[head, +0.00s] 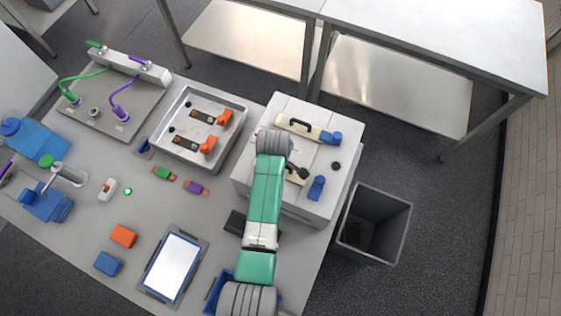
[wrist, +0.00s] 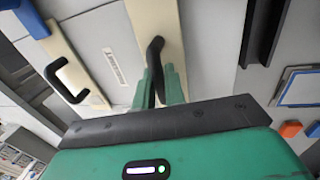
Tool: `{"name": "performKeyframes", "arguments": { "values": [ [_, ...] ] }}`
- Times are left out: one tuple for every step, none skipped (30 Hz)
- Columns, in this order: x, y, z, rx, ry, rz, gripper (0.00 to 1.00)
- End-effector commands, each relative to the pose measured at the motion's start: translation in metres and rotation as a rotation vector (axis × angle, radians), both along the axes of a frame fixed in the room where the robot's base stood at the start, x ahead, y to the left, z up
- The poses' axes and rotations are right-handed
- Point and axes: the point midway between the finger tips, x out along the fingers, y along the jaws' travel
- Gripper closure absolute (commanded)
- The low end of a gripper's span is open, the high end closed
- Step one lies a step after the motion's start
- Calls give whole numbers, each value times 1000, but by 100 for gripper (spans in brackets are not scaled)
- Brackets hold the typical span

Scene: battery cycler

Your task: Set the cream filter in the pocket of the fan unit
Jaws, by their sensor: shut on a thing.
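A cream piece with a black handle, which I take to be the cream filter (wrist: 160,25), shows in the wrist view. My gripper (wrist: 158,85) is shut on its black handle. In the head view my gripper (head: 290,172) is over the white box-shaped unit (head: 262,195), probably the fan unit, and my arm hides part of the filter. A second cream piece (head: 297,127) with a black handle lies on top of the unit, towards its far edge; it also shows in the wrist view (wrist: 75,58). I cannot tell whether the held filter touches the unit, and no pocket is clearly visible.
Two blue latch-like parts (head: 317,187) sit on the unit's right side. A grey open bin (head: 395,225) stands beyond the table's right edge. A metal tray (head: 190,153) is left of the unit. A tablet (head: 173,266) and small coloured blocks (head: 123,236) lie on the table.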

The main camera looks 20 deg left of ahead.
Motion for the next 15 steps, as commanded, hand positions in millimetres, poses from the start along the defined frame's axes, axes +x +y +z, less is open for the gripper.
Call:
{"name": "performKeyframes", "arguments": {
  "values": [
    [0, 0, -1, 0, -1, 0, 100],
    [0, 0, -2, 0, -1, 0, 100],
    [0, 0, -2, 0, -1, 0, 100],
    [0, 0, -2, 0, -1, 0, 100],
    [0, 0, -2, 0, -1, 0, 100],
    [0, 0, -1, 0, -1, 0, 100],
    [0, 0, -1, 0, -1, 0, 100],
    [0, 0, -1, 0, -1, 0, 100],
    [0, 0, -1, 0, -1, 0, 100],
    [0, 0, -1, 0, -1, 0, 100],
    [0, 0, -1, 0, -1, 0, 100],
    [0, 0, -1, 0, -1, 0, 100],
    [0, 0, -1, 0, -1, 0, 100],
    [0, 0, -1, 0, -1, 0, 100],
    [0, 0, -1, 0, -1, 0, 86]
  ]
}}
